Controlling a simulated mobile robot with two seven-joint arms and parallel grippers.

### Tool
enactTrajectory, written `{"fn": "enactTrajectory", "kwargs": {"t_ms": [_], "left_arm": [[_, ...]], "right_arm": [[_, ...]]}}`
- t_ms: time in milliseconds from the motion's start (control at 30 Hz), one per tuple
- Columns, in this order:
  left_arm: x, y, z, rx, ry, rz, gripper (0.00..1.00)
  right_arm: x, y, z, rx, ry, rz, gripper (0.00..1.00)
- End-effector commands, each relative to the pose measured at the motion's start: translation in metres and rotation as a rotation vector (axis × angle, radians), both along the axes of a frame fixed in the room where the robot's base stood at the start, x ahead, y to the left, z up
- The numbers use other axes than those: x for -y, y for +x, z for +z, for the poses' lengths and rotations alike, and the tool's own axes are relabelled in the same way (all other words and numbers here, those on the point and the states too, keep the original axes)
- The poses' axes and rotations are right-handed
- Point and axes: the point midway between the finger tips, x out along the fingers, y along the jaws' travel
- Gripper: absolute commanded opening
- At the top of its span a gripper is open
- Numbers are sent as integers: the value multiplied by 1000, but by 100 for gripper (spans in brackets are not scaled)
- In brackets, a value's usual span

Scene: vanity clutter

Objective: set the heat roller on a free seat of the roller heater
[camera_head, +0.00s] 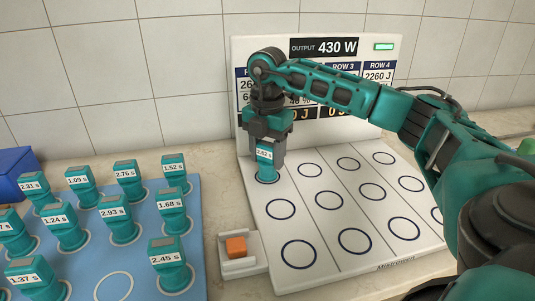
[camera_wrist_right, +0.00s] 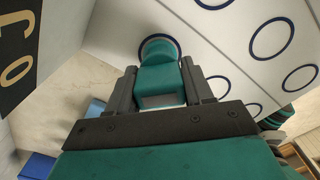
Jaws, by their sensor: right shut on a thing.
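The heat roller (camera_head: 267,170) is a teal block with a white label, at the back-left ring of the roller heater. My right gripper (camera_head: 265,158) is shut on it from above and keeps it upright. In the right wrist view the roller (camera_wrist_right: 161,78) sits between the jaws, its far end over a dark ring; whether it bears on the seat I cannot tell. The roller heater (camera_head: 327,228) is a white board with rows of dark ring seats; the other visible rings are empty. My arm hides part of its back panel. My left gripper is out of view.
A blue mat (camera_head: 80,270) on the left holds several similar labelled teal rollers and one empty white ring (camera_head: 114,286). An orange block (camera_head: 236,246) sits in a white holder (camera_head: 241,266) beside the heater. A blue box (camera_head: 14,170) stands far left, near the tiled wall.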

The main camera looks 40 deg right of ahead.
Motion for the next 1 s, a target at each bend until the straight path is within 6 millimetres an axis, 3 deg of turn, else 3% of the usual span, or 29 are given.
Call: {"fn": "enactTrajectory", "kwargs": {"t_ms": [200, 233, 500, 767, 867, 1000], "left_arm": [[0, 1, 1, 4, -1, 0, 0], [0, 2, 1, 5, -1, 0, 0], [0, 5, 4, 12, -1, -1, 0], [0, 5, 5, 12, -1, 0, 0], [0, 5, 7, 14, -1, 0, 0], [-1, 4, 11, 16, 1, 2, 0]], "right_arm": [[0, 0, -2, 0, 0, 0, 18], [0, 0, -3, 0, 0, 0, 52], [0, 0, -2, 0, 0, 0, 76], [0, 0, 1, 1, 0, 0, 76], [0, 1, 10, 3, 1, 0, 76], [0, 1, 36, 5, 0, -1, 76]]}}
